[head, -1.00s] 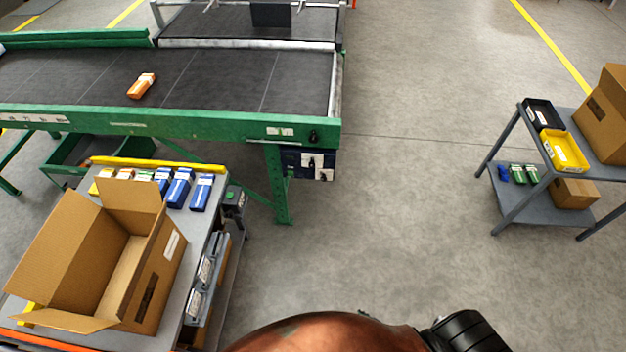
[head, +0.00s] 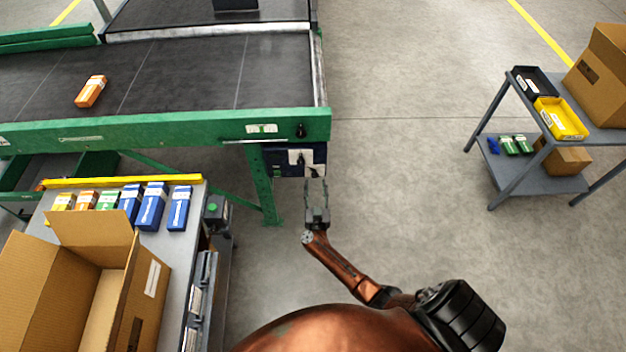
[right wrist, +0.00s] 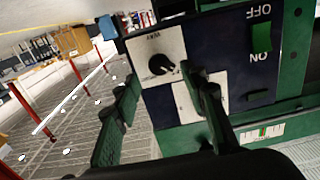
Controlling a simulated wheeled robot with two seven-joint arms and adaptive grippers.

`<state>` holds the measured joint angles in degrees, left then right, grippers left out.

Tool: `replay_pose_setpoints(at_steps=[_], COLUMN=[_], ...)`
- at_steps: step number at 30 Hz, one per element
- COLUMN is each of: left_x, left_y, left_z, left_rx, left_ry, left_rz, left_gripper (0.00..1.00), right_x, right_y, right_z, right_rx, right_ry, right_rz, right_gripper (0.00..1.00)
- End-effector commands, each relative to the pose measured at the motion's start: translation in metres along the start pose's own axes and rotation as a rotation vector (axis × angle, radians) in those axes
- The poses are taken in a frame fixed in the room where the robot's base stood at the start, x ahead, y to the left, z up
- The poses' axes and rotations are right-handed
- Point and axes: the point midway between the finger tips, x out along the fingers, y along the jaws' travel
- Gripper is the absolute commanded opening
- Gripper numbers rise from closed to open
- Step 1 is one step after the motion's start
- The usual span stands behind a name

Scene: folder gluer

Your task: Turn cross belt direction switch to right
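A dark blue control box (head: 283,155) hangs under the right end of the green conveyor frame. In the right wrist view the box (right wrist: 215,60) appears upside down. It carries a black rotary knob (right wrist: 161,65) on a white plate, a second white plate (right wrist: 187,104) partly hidden by a finger, and a green rocker (right wrist: 262,40) beside OFF and ON lettering. The knob plate's label is too small to read surely. My right gripper (head: 316,181) is open just in front of the box; its fingers (right wrist: 160,78) straddle the knob's area, with no contact visible. My left gripper is out of view.
A black knob (head: 301,131) sits on the green frame above the box. A table with an open carton (head: 150,290) and several small boxes stands at left. A grey cart (head: 530,175) stands at right. Floor between is clear.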

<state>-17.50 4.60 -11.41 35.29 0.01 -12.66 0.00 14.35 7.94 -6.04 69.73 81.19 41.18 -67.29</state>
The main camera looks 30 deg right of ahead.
Motion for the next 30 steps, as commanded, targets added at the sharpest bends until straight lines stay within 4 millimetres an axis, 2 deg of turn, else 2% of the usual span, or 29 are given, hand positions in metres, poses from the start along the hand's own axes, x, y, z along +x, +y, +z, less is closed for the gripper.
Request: replay_pose_setpoints(at_steps=[3,7,18,30], left_x=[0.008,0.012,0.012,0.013], left_y=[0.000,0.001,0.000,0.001], left_z=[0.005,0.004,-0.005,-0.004], left_rx=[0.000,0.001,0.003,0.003], left_ry=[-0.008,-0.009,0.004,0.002], left_rz=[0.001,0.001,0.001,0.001], left_gripper=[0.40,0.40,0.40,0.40], right_x=[0.018,0.030,0.035,0.034], right_y=[0.000,0.000,-0.002,-0.002], right_z=[0.003,0.003,0.001,0.001], right_rx=[-0.001,-0.001,0.001,0.001], right_ry=[0.000,-0.002,-0.001,-0.002], right_rz=[-0.001,-0.001,-0.003,-0.003], right_gripper=[0.39,0.39,0.38,0.11])
